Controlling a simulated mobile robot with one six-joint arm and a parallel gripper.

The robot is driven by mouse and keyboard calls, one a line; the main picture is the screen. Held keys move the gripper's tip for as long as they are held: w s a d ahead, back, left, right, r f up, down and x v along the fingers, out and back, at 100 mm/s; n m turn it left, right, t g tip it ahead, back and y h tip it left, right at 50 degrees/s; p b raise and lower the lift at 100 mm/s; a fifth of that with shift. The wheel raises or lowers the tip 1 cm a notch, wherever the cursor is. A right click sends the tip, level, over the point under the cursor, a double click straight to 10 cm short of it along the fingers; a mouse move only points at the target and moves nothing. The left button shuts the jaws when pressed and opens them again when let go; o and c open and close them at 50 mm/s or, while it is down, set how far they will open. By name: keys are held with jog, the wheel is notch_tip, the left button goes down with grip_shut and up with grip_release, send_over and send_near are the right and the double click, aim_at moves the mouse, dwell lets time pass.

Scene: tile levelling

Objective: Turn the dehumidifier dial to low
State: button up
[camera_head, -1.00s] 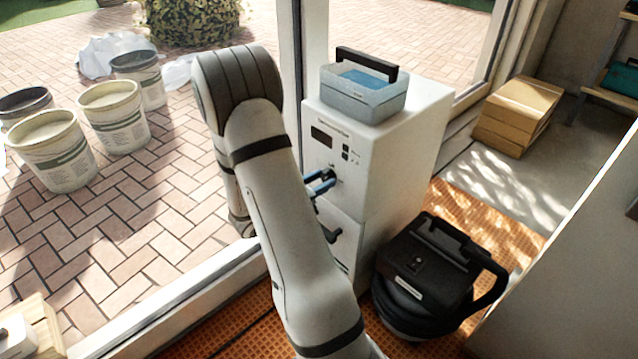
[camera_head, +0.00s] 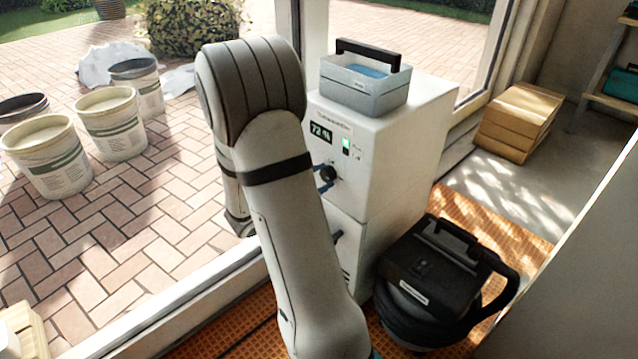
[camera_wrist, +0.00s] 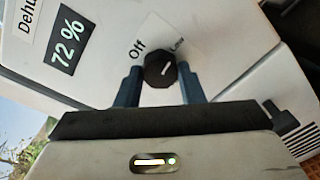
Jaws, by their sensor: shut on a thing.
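The white dehumidifier (camera_head: 385,150) stands by the window frame. Its black dial (camera_head: 328,174) is on the front face, and it also shows in the wrist view (camera_wrist: 160,69). The dial's white mark slants up and right, towards the "Low" label (camera_wrist: 176,45) and away from "Off" (camera_wrist: 137,48). The display (camera_head: 321,132) is lit and reads 72 %, with a green light beside it. My gripper (camera_wrist: 161,80) has its blue fingers on both sides of the dial, shut on it. In the head view my arm hides most of the gripper.
A grey-blue box with a black handle (camera_head: 364,95) sits on top of the dehumidifier. A black vacuum-like machine (camera_head: 430,275) stands to its right on orange flooring. Stacked wooden boxes (camera_head: 518,122) are at the back right. Several buckets (camera_head: 110,122) stand on the paving outside.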

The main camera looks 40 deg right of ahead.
jog(key=shift+m, duration=0.7)
jog(key=o, duration=1)
jog(key=a+p, duration=0.2)
jog(key=a, duration=0.5)
jog(key=shift+s+a+r, duration=0.25)
jog(key=shift+s+a, duration=0.05)
jog(key=shift+a, duration=0.05)
